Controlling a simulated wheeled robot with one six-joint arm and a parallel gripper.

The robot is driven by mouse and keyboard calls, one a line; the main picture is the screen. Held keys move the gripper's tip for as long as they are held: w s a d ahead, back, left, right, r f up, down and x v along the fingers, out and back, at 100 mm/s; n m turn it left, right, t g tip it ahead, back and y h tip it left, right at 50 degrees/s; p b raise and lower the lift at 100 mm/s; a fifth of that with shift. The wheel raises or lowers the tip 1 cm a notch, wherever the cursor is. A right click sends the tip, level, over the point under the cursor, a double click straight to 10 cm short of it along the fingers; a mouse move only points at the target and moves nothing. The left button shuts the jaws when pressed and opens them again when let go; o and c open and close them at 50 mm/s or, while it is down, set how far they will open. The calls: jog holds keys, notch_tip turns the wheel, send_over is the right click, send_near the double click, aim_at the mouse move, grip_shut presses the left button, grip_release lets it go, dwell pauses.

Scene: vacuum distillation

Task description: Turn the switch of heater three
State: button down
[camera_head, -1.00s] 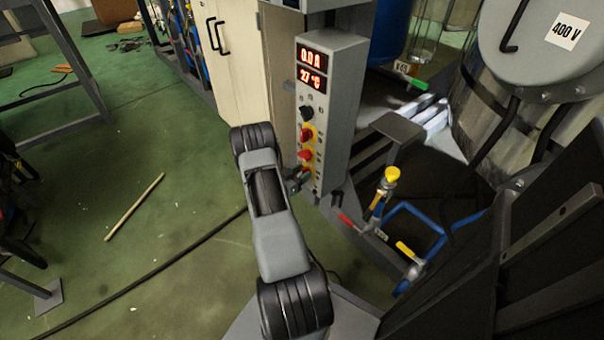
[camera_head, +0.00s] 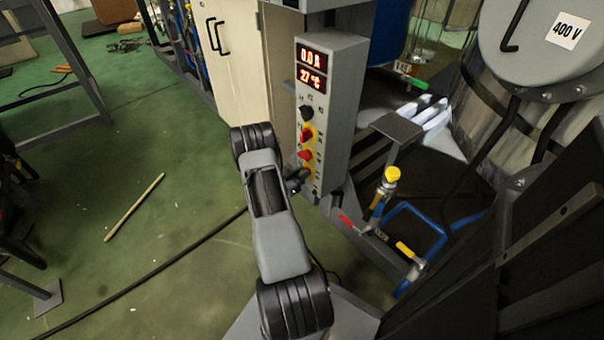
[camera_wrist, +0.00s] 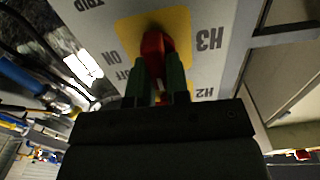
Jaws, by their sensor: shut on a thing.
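The grey control panel (camera_head: 340,110) shows lit red displays, a black knob (camera_head: 306,113) and red switches on yellow plates. In the wrist view the red switch of heater three (camera_wrist: 154,48) sits on a yellow plate (camera_wrist: 181,30) beside an upside-down "H3" label. My gripper (camera_wrist: 160,72) is shut on this switch, with one green finger on each side of its red handle. In the head view my gripper (camera_head: 297,179) is at the lowest switch, which it mostly hides. Upside-down "ON" and "OFF" marks are left of the switch in the wrist view.
Two other red switches (camera_head: 306,135) sit just above my gripper. A beige cabinet (camera_head: 238,60) stands behind the panel. Blue pipes with a yellow-capped valve (camera_head: 392,174) and a large metal vessel (camera_head: 510,120) are at right. Green floor at left is mostly open, with a stick and cable.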

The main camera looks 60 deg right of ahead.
jog(key=m+b, duration=0.1)
jog(key=m, duration=0.1)
jog(key=m+b, duration=0.2)
jog(key=m, duration=0.1)
jog(key=shift+s+a+f+m+b, duration=0.2)
jog(key=shift+s+f+m+b, duration=0.1)
jog(key=shift+f+b, duration=0.1)
jog(key=shift+s+a+f+m+b, duration=0.1)
jog(key=shift+m+b, duration=1.3)
jog(key=shift+m, duration=0.55)
jog(key=shift+s+f+m+b, duration=0.15)
jog(key=shift+m+b, duration=1.3)
jog(key=shift+m, duration=0.55)
jog(key=shift+s+a+f+m+b, duration=0.1)
jog(key=shift+m+b, duration=1.3)
jog(key=shift+m, duration=0.55)
jog(key=c, duration=1.1)
grip_release()
jog(key=shift+d+r, duration=0.1)
jog(key=shift+d, duration=0.05)
jog(key=shift+w, duration=0.1)
jog(key=p+v, duration=0.4)
jog(key=v, duration=1)
